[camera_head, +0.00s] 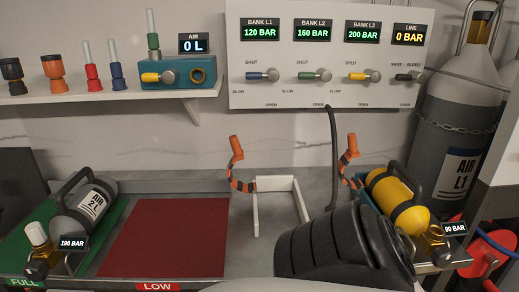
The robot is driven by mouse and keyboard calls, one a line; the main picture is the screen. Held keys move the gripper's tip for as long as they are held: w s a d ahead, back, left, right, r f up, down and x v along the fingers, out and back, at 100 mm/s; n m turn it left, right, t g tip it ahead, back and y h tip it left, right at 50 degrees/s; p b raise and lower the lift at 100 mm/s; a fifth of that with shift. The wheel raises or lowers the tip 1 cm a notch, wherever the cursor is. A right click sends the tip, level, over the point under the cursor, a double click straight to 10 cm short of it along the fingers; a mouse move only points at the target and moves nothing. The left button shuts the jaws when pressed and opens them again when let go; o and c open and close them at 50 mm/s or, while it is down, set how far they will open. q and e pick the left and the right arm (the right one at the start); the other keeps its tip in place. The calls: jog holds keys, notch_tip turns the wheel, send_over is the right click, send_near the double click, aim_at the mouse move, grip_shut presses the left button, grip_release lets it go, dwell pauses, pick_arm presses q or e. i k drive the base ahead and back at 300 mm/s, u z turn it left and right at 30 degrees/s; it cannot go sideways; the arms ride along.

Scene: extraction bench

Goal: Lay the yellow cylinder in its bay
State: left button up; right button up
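The yellow cylinder (399,203) lies tilted at the right of the bench, with a black carry handle, a dark band and a brass valve at its near end. A tag by it reads 90 BAR (455,228). It rests on or in a teal holder (367,208), mostly hidden under it. At the left are a green bay marked FULL (22,283) and a bare dark red bay marked LOW (165,235). A grey AIR 2L cylinder (85,212) with a 190 BAR tag lies on the green bay. Neither gripper's fingers show.
A white open frame (255,215) stands mid-bench, with orange-and-black straps (237,165) behind. A black ribbed shape, apparently part of my arm, covers the front right of the bench. A hose hangs from the valve panel (320,92). A tall AIR L1 cylinder (455,130) stands right.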

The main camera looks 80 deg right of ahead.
aim_at(410, 216)
jog(key=u, duration=0.15)
jog(key=k, duration=0.05)
jog(key=z, duration=3.15)
